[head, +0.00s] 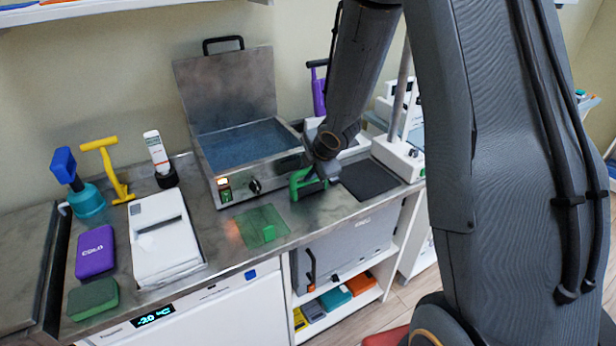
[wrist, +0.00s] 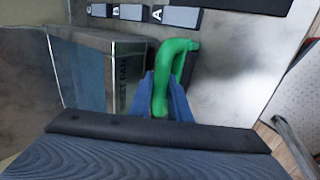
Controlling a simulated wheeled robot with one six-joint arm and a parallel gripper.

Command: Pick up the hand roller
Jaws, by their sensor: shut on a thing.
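A green handled tool, which looks like the hand roller (head: 298,184), is at the end of my arm over the counter, just right of the steel bath's front corner. In the wrist view the green roller (wrist: 178,62) sits between the blue fingers of my gripper (wrist: 165,98), which are shut on its handle. In the head view my gripper (head: 316,176) is small and partly hidden by my arm. I cannot tell whether the roller still touches the counter.
An open steel bath (head: 262,166) stands left of my gripper, a dark mat (head: 368,180) to its right. A green translucent sheet (head: 248,228) lies in front. A white device (head: 165,240), yellow tool (head: 112,170) and purple box (head: 95,251) are further left.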

